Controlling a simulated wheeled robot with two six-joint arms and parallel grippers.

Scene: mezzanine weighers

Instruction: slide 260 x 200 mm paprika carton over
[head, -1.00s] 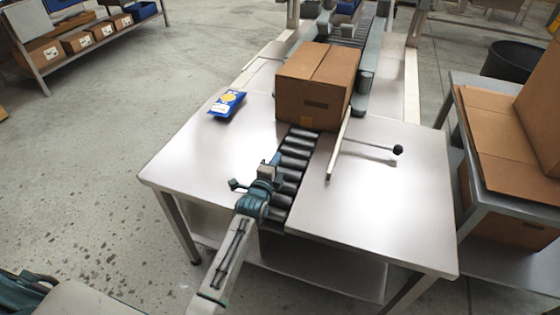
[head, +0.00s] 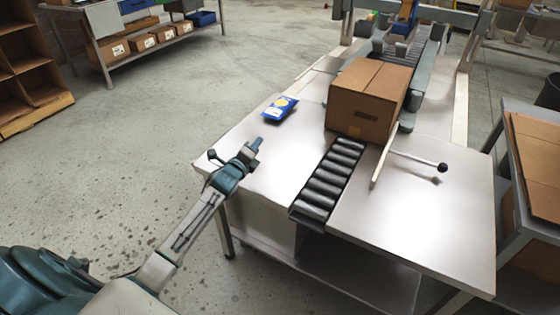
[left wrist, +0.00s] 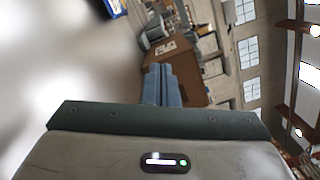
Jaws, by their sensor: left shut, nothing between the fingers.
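The brown paprika carton (head: 368,98) stands upright and closed at the far end of the short roller strip (head: 329,180), against the grey frame behind it. In the left wrist view a brown box shape (left wrist: 178,70), probably the carton, shows beyond the fingers. My left gripper (head: 257,143) is shut and empty over the left part of the steel table (head: 262,172), to the left of the rollers and apart from the carton. Its closed fingers also show in the left wrist view (left wrist: 161,84). My right gripper is not in view.
A blue packet (head: 280,109) lies on the table left of the carton. A lever with a black knob (head: 442,167) sticks out to the right of the rollers. Flattened cardboard (head: 537,160) lies on a stand at right. The table's front right is clear.

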